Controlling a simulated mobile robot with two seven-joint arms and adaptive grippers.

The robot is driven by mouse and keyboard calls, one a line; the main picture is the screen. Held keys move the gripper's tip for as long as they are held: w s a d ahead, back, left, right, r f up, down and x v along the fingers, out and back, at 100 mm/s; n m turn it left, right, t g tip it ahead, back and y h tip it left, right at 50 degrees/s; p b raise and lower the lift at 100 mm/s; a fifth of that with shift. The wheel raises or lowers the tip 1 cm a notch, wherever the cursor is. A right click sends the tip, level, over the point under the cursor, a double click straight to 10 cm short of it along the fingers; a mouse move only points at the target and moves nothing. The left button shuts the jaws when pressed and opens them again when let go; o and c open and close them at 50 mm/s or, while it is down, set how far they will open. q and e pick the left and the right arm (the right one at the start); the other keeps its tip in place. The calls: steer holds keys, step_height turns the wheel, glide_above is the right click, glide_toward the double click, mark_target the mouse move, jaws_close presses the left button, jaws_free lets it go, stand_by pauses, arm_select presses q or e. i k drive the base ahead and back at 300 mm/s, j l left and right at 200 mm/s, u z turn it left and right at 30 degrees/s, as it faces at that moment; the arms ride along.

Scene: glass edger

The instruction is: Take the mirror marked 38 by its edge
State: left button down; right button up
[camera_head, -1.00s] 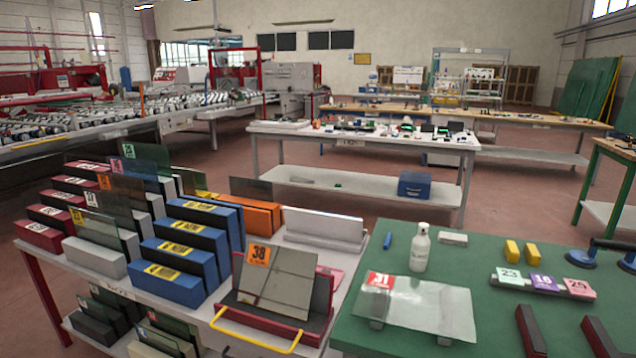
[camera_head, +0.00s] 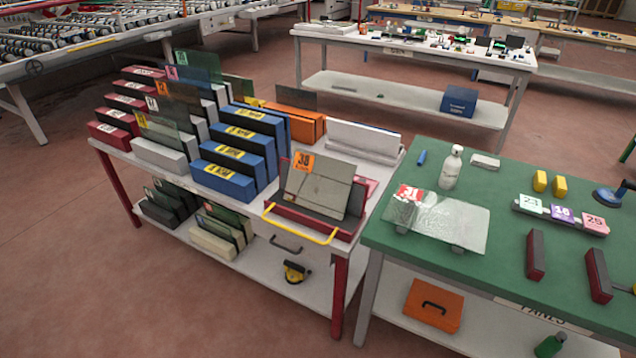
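The mirror marked 38 (camera_head: 318,190) is a grey, reflective pane with an orange label at its upper left corner. It leans tilted back in a dark red holder (camera_head: 338,226) with a yellow handle bar (camera_head: 300,222) in front. The holder stands at the right front of the white rack table (camera_head: 385,172). The mirror's top and side edges show; its lower edge is partly hidden by the holder. Neither of my grippers is in view.
Blue, red and white slotted blocks with glass panes (camera_head: 230,150) stand left of the mirror. To the right, a green table (camera_head: 400,235) holds a glass pane marked 31 (camera_head: 440,220), a white bottle (camera_head: 451,167) and numbered tags (camera_head: 562,215). Red floor (camera_head: 60,290) is open at the left front.

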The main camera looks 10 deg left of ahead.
mark_target(320, 184)
steer(key=z, duration=0.3)
steer(key=i+j+z, duration=0.1)
steer(key=j+z, duration=0.4)
steer(key=z, duration=0.2)
steer(key=j+z, duration=0.35)
steer(key=k+j+z, duration=0.1)
steer(key=j+z, duration=0.3)
steer(key=j, duration=0.65)
